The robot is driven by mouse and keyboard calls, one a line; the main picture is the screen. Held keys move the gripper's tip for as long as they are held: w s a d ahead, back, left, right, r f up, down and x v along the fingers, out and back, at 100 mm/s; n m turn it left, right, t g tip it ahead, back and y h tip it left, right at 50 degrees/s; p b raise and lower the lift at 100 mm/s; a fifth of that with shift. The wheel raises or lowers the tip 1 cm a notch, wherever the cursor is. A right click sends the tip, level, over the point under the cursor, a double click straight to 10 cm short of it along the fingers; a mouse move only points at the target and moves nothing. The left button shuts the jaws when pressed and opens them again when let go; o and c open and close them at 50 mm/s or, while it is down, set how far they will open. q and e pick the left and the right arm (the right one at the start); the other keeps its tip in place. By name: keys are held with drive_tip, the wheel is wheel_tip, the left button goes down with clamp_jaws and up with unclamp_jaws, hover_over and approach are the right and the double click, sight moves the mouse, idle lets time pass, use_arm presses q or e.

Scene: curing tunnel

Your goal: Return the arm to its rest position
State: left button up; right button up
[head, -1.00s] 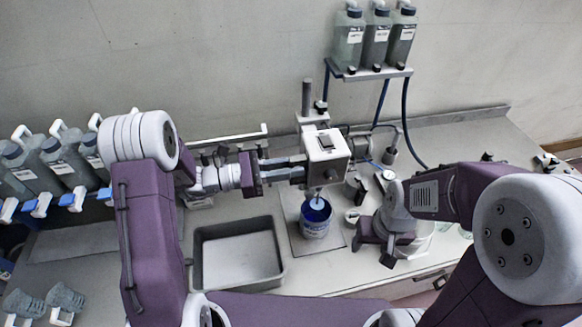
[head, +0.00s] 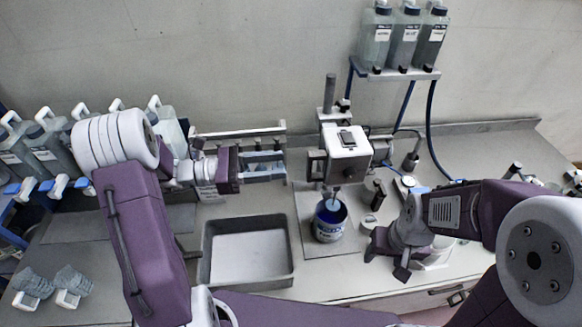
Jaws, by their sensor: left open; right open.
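My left gripper (head: 272,167) is open and empty, pointing right, in front of the wall rack and left of the grey mixer machine (head: 348,148), apart from it. My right gripper (head: 386,260) is open and points down and left at the front of the bench, right of the blue-white can (head: 330,221). The can stands upright under the mixer, with the mixer's shaft reaching down into its blue contents. Neither gripper holds anything that shows.
An empty grey tray (head: 291,262) lies on the bench left of the can. Jugs (head: 42,150) stand at the left. Bottles (head: 406,37) sit on a wall shelf (head: 398,73) with blue hoses. A white tub (head: 437,256) is behind my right wrist.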

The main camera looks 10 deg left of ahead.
idle(0.3)
use_arm(q)
drive_tip(key=s+d+f+m+g+y+b, duration=0.2)
drive_tip(key=s+f+m+g+y+b, duration=0.2)
drive_tip(key=s+f+m+g+y, duration=0.75)
drive_tip(key=s+a+f+m+t+y+b, duration=0.1)
drive_tip(key=a+f+m+t+y+b, duration=0.2)
drive_tip(key=a+f+m+t+y, duration=0.2)
drive_tip(key=a+f+m+t, duration=0.3)
drive_tip(key=f+m, duration=0.1)
drive_tip(key=f, duration=0.1)
drive_tip(key=shift+a+f+y, duration=0.3)
drive_tip(key=shift+a+y, duration=0.05)
